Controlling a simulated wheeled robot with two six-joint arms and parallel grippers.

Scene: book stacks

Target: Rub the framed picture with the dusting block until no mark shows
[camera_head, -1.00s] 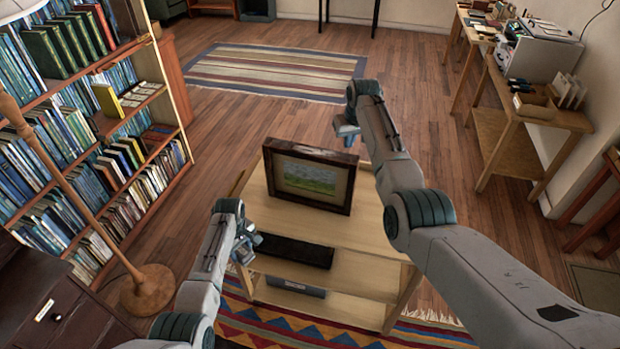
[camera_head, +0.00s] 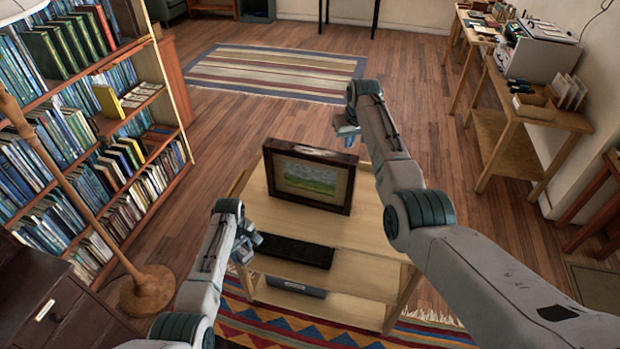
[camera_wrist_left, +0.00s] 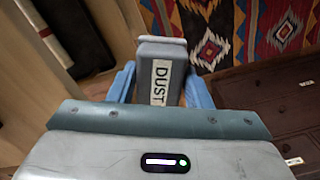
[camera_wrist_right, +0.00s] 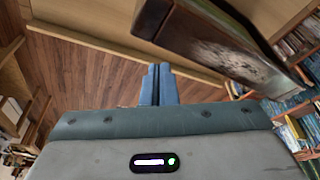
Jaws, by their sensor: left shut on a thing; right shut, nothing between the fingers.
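The framed picture (camera_head: 312,178), a green landscape in a thick dark frame, stands upright on the top of a light wooden shelf unit (camera_head: 370,228). Whether any mark is on it is too small to tell. My left gripper (camera_head: 252,241) is shut on the grey dusting block (camera_wrist_left: 161,52), labelled DUST, in front of the unit's left part, apart from the picture. My right gripper (camera_head: 346,128) is shut and empty, beyond the picture's right side. The right wrist view shows its closed fingers (camera_wrist_right: 158,84) near the worn dark frame.
A black flat item (camera_head: 293,252) lies on the unit's middle shelf. A floor lamp (camera_head: 148,290) and a full bookcase (camera_head: 135,130) stand at left. Wooden tables (camera_head: 510,130) line the right wall. Open wooden floor lies behind the unit.

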